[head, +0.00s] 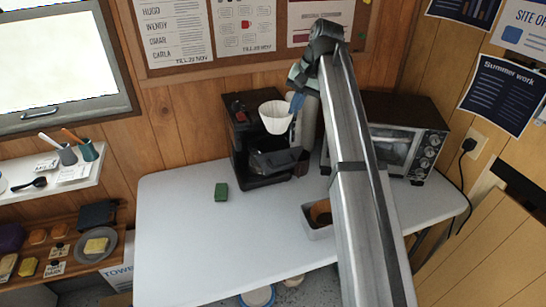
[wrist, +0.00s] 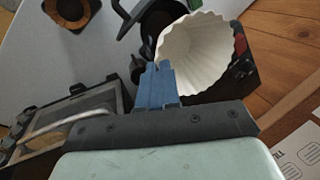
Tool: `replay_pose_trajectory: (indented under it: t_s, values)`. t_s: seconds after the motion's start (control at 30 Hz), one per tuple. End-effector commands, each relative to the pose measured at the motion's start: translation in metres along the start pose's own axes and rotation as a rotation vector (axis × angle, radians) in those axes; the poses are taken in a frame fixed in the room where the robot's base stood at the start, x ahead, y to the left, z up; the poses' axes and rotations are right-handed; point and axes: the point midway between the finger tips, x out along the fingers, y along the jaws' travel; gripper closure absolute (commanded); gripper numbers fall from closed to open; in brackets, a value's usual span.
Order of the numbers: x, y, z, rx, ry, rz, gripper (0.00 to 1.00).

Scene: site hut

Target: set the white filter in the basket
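The white filter (head: 276,117), a fluted paper cone, is held in the air in front of the upper part of the black coffee machine (head: 241,135). My gripper (head: 297,101) is at the filter's right side, its blue fingers closed together on the rim. In the wrist view the filter (wrist: 196,58) opens wide just beyond the fingertips (wrist: 157,80). A dark grey part that looks like the basket (head: 275,160) juts from the machine below the filter. In the wrist view a dark round opening (wrist: 156,20) shows partly behind the filter; its inside is hard to make out.
A toaster oven (head: 395,148) stands right of my arm. A grey bin (head: 317,229) with brown filters (head: 321,212) sits near the table's front, partly behind my arm.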

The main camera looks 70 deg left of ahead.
Motion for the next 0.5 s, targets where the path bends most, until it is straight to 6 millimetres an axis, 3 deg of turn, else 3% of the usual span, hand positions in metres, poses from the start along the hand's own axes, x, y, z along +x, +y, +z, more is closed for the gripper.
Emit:
replay_pose_trajectory:
  t_s: [0.17,0.5]
  values:
    - [0.002,-0.01,0.004,-0.01,-0.004,0.0,1.0]
    - [0.048,0.005,0.006,-0.011,-0.005,0.0,1.0]
